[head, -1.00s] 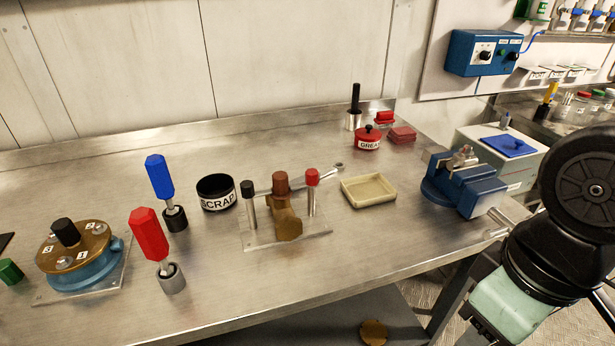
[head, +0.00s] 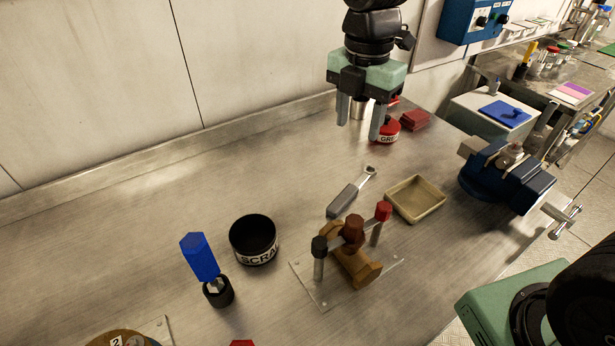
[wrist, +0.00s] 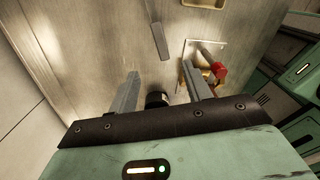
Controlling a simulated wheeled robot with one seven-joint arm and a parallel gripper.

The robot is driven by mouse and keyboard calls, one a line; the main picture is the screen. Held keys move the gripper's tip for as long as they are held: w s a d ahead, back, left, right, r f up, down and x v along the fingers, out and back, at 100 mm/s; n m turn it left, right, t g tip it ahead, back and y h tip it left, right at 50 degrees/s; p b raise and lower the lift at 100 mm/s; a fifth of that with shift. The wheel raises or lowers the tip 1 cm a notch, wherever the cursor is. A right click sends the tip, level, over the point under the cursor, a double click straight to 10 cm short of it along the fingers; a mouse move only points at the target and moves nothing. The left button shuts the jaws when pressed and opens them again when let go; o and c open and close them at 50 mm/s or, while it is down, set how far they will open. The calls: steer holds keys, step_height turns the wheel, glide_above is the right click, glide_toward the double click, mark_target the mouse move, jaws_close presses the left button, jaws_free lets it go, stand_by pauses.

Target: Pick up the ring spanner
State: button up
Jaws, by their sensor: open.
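The ring spanner (head: 346,198) lies on the steel bench, with a flat grey handle and a ring end pointing up and right. It lies behind the clear plate with the brown fitting and left of the beige tray. In the wrist view, part of its grey handle (wrist: 158,38) shows beyond the fingertips, and its ring end is out of sight. My gripper (head: 359,131) is open and empty, fingers pointing down, above the back of the bench and apart from the spanner. Both fingers (wrist: 160,68) also show in the wrist view.
The clear plate (head: 322,296) carries a brown fitting (head: 356,266) and black- and red-capped posts. The beige tray (head: 417,215) stands right of the spanner. A black SCRAP pot (head: 253,252), blue-handled tool (head: 200,258), red grease pot (head: 387,131) and blue vise (head: 510,185) stand around.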

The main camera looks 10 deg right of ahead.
steer(key=w, duration=0.1)
steer(key=p, duration=0.1)
glide_above(348, 191)
steer(key=shift+n, duration=0.3)
steer(key=f, duration=1.1)
steer(key=shift+w+a+f, duration=0.2)
steer(key=shift+a+f, duration=0.1)
steer(key=shift+f, duration=0.1)
steer(key=shift+s+d+f+p, duration=0.15)
steer(key=shift+f+p, duration=0.15)
steer(key=shift+f, duration=1.05)
steer(key=shift+s+d+f+p, duration=0.15)
steer(key=shift+f+p, duration=0.15)
steer(key=shift+f, duration=1.05)
jaws_close()
